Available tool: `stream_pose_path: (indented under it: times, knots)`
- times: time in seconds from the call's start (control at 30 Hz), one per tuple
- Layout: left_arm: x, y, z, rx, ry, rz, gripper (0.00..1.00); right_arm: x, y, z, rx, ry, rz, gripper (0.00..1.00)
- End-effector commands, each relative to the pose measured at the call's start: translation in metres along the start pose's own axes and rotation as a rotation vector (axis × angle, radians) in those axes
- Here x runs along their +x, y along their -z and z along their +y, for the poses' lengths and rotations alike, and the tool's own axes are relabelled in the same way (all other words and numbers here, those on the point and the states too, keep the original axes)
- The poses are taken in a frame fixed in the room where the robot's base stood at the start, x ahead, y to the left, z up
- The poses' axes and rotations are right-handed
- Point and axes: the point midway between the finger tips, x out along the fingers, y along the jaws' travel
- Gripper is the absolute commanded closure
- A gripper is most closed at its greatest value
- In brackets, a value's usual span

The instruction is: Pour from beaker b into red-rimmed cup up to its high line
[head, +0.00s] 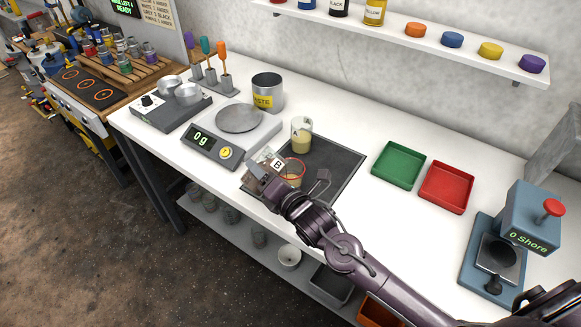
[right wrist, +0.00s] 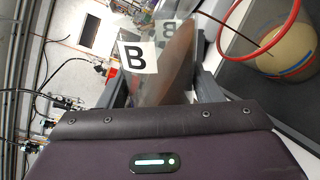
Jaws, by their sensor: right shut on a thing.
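Beaker b (head: 266,158), clear with a white B label, is held tilted by my right gripper (head: 272,176). In the right wrist view, beaker b (right wrist: 178,62) sits between the fingers, with brownish liquid inside. The red-rimmed cup (head: 299,164) stands on the dark mat, close beside the beaker and partly hidden by the gripper. Its red rim (right wrist: 224,42) shows in the right wrist view, with cream-coloured content and a blue line below. A thin dark line crosses the rim opening; I cannot tell whether it is a stream. My left gripper is out of view.
Beaker A (head: 301,138), holding pale yellow liquid, stands just behind the cup on the dark mat (head: 338,160). The scale (head: 212,148) reads 0 g at left, with a waste can (head: 268,92) behind. Green (head: 398,165) and red (head: 446,187) trays lie to the right.

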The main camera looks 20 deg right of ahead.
Motion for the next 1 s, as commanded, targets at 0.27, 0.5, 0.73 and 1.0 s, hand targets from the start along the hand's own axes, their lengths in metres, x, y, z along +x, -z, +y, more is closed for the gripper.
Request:
stream_pose_path:
  times: [0.27,0.5,0.73,1.0]
  knots:
    - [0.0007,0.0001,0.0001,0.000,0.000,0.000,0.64,0.0001,0.0000,0.0001,0.023,-0.002,0.002,0.70]
    - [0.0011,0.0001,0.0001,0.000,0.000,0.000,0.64,0.0002,0.0002,-0.0007,0.050,-0.002,0.005,0.70]
    - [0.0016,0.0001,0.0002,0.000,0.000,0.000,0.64,0.0003,0.0010,-0.0013,0.072,-0.002,0.008,0.70]
    - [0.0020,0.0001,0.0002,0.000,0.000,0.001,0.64,0.0003,0.0010,-0.0019,0.093,-0.002,0.011,0.70]
